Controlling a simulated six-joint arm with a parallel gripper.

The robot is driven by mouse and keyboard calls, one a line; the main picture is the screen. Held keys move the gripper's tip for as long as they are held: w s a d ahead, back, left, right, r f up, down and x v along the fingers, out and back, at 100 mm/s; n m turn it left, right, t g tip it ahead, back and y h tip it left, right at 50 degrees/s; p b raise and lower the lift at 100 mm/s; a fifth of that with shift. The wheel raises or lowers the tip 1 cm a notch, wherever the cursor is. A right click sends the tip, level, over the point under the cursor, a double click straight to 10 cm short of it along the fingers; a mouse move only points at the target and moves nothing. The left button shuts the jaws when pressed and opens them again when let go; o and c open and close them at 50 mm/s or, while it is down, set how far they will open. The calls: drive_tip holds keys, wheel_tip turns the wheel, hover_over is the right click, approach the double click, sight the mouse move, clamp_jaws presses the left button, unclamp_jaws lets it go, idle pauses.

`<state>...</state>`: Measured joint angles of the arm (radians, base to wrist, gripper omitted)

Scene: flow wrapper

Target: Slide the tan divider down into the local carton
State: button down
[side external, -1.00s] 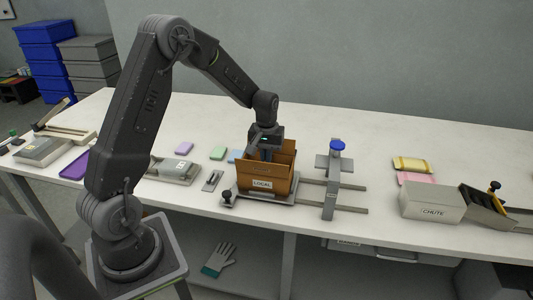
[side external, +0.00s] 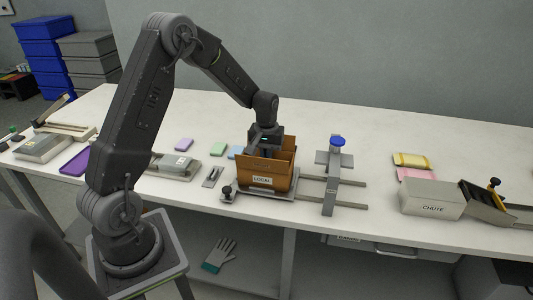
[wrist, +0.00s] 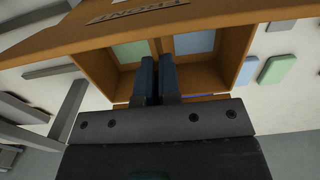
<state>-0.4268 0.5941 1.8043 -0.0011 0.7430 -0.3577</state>
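The brown local carton (side external: 282,184) stands upright on a grey fixture, its LOCAL label facing the side camera. In the wrist view its label wall (wrist: 210,12) is at the top. My gripper (side external: 264,152) points down into the carton's open top, and its fingertips are hidden by the front wall. In the wrist view my gripper's blue fingers (wrist: 157,62) are close together, between a green packet (wrist: 131,50) and a blue packet (wrist: 194,42) inside the carton. A thin tan strip, the divider (wrist: 158,55), shows between the fingers; its lower edge is hidden.
A slide clamp with a blue knob (side external: 337,141) stands right of the carton on rails. The chute box (side external: 431,198) is farther right. Loose packets (side external: 217,149) and a scale-like device (side external: 176,164) lie to the left.

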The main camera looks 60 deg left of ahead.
drive_tip(key=shift+f, duration=0.65)
drive_tip(key=shift+f, duration=0.2)
drive_tip(key=c, duration=1.8)
unclamp_jaws()
drive_tip(key=o, duration=0.6)
drive_tip(key=shift+c, duration=0.2)
drive_tip(key=o, duration=0.5)
drive_tip(key=shift+c, duration=0.2)
drive_tip(key=shift+r, duration=4.05)
